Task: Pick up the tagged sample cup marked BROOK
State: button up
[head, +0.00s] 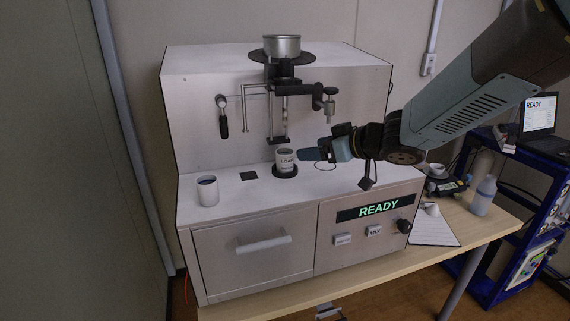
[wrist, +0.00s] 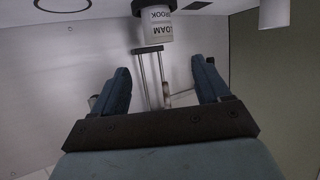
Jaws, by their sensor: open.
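The tagged sample cup (head: 285,158) is white with dark print and stands upright on a round black stand (head: 286,172) under the analyser's column. My gripper (head: 308,154) is just to the right of the cup in the head view. In the wrist view my gripper (wrist: 163,82) is open with nothing between its two blue fingers, and the cup is beyond the fingertips.
A second white cup (head: 208,191) stands on the analyser's ledge (head: 232,213) at the left; its marking cannot be read. A lever (head: 223,118) and a metal pan (head: 282,46) are above. The display (head: 378,208) reads READY. A bottle (head: 483,195) stands on the table at right.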

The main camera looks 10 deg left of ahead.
aim_at(287, 152)
jog(key=x, duration=0.6)
jog(key=shift+f+x, duration=0.1)
jog(key=shift+x, duration=1.25)
jog(key=shift+f+x, duration=0.15)
jog(key=shift+x, duration=1.2)
jog(key=shift+w+d, duration=0.1)
jog(key=shift+d, duration=0.05)
jog(key=c, duration=1.1)
jog(key=shift+r, duration=0.1)
